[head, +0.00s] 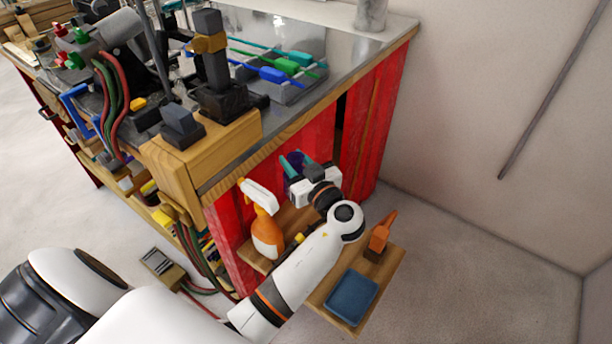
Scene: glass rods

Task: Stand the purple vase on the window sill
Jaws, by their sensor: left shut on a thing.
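My left arm reaches in from the bottom left to the red-curtained side of the workbench. My left gripper (299,167) is shut on the purple vase (294,159), of which only a small dark purple part shows. Teal shows right beside the purple; I cannot tell whether it belongs to the vase. The gripper and wrist hide most of the vase, so its tilt cannot be told. No window sill can be made out in the head view. My right gripper is not in view.
An orange bottle with a white top (266,236) stands on a low wooden shelf (388,287) close to my left forearm. A blue tray (351,297) and an orange tool (380,236) are on the shelf too. The workbench top (345,45) holds tools and colored rods. Floor at right is clear.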

